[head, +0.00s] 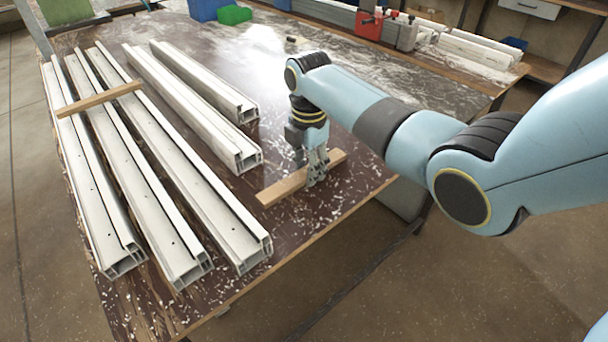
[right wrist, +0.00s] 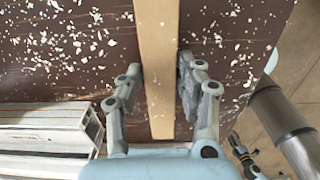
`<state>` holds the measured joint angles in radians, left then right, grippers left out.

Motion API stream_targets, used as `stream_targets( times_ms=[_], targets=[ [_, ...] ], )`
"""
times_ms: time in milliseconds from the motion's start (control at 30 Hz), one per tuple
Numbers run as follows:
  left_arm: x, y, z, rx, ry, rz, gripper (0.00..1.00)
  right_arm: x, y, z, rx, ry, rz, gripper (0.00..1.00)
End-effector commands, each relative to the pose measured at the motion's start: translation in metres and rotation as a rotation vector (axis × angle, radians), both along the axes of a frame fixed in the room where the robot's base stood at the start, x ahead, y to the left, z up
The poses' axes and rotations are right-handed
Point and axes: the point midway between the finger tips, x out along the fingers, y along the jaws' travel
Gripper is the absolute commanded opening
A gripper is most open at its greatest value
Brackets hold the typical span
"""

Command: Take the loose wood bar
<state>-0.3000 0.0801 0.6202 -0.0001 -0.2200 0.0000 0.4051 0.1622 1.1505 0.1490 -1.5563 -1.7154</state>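The loose wood bar (head: 285,187) is a pale, narrow plank at the table's right front edge, right of the white profiles. It looks to be lying on or very close to the tabletop. My right gripper (head: 317,176) points down over the bar's middle. In the right wrist view the bar (right wrist: 158,60) runs between the two fingers of the gripper (right wrist: 160,72). Both fingertips appear to press against its sides, so the gripper looks shut on it. The undersides of the fingertips are hidden.
Several long white profiles (head: 150,170) fill the table's left side, another wood strip (head: 99,99) across them. Shorter profiles (head: 195,106) lie nearer the bar. Blue and green bins (head: 234,15) and a red clamp device (head: 369,25) stand behind. Wood chips litter the dark tabletop.

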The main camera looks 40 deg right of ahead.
Motion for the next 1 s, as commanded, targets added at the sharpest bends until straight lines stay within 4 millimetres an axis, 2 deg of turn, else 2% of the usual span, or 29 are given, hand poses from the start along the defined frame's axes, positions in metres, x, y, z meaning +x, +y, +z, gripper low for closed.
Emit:
stream_targets(
  times_ms=[33, 233, 267, 567, 667, 833, 1000],
  targets=[
    [0.0, 0.0, 0.0, 0.0, 0.0, 0.0, 0.4, 0.0, 0.0, 0.0, 0.0, 0.0, 0.0, 0.28],
    [0.0, 0.0, 0.0, 0.0, 0.0, 0.0, 0.4, 0.0, 0.0, 0.0, 0.0, 0.0, 0.0, 0.02],
    [0.0, 0.0, 0.0, 0.0, 0.0, 0.0, 0.4, 0.0, 0.0, 0.0, 0.0, 0.0, 0.0, 0.01],
    [0.0, 0.0, 0.0, 0.0, 0.0, 0.0, 0.4, 0.0, 0.0, 0.004, 0.0, -0.001, 0.0, 0.01],
    [0.0, 0.0, 0.001, 0.0, 0.0, 0.0, 0.4, 0.001, 0.0, 0.012, -0.001, -0.002, 0.0, 0.01],
    [0.0, 0.0, 0.002, 0.0, 0.0, 0.0, 0.4, 0.001, 0.0, 0.042, -0.001, -0.004, 0.0, 0.01],
    [0.001, 0.0, 0.005, 0.0, -0.001, 0.0, 0.4, -0.021, 0.033, 0.063, 0.003, -0.002, 0.002, 0.01]
  ],
)
